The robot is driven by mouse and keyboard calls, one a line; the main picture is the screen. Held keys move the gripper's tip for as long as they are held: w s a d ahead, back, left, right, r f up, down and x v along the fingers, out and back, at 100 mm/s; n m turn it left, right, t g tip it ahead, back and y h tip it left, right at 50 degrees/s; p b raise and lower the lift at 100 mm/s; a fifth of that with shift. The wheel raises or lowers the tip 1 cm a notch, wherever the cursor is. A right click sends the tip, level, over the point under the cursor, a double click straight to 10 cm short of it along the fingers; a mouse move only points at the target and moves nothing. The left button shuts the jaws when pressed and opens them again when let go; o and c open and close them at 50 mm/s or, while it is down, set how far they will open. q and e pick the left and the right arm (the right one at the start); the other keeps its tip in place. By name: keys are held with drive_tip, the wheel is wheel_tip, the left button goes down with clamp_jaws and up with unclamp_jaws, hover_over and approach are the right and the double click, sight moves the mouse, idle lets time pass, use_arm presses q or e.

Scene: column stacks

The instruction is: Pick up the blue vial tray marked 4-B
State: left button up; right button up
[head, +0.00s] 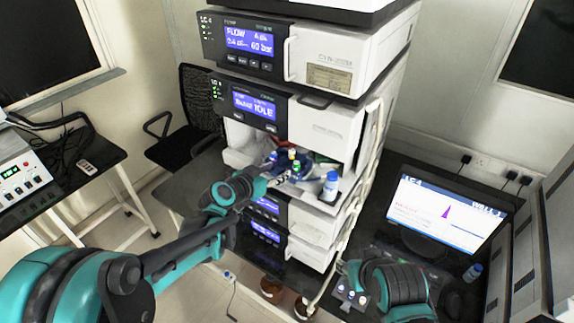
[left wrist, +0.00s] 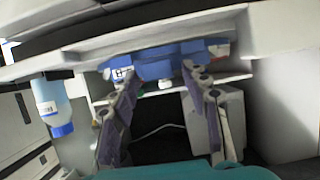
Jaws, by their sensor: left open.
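A blue vial tray (left wrist: 160,62) shows in the left wrist view on a white shelf, with a small white label at its left end that I cannot read. In the head view, blue parts and vials show in the open bay of the white instrument stack, partly hidden by my gripper. My left gripper (left wrist: 157,76) is open, its two fingers spread at the near side of the tray. I cannot tell whether they touch it. In the head view the left gripper (head: 284,175) reaches into the bay.
A blue-capped bottle (head: 330,187) stands at the bay's right edge; it also shows in the left wrist view (left wrist: 51,105). Instrument modules (head: 320,128) stand close above the bay. A monitor (head: 443,212) is at right. Brown bottles (head: 271,287) are below the stack.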

use_arm(q)
drive_tip(key=shift+w+d+f, duration=0.1)
drive_tip(key=shift+w+d, duration=0.05)
clamp_jaws()
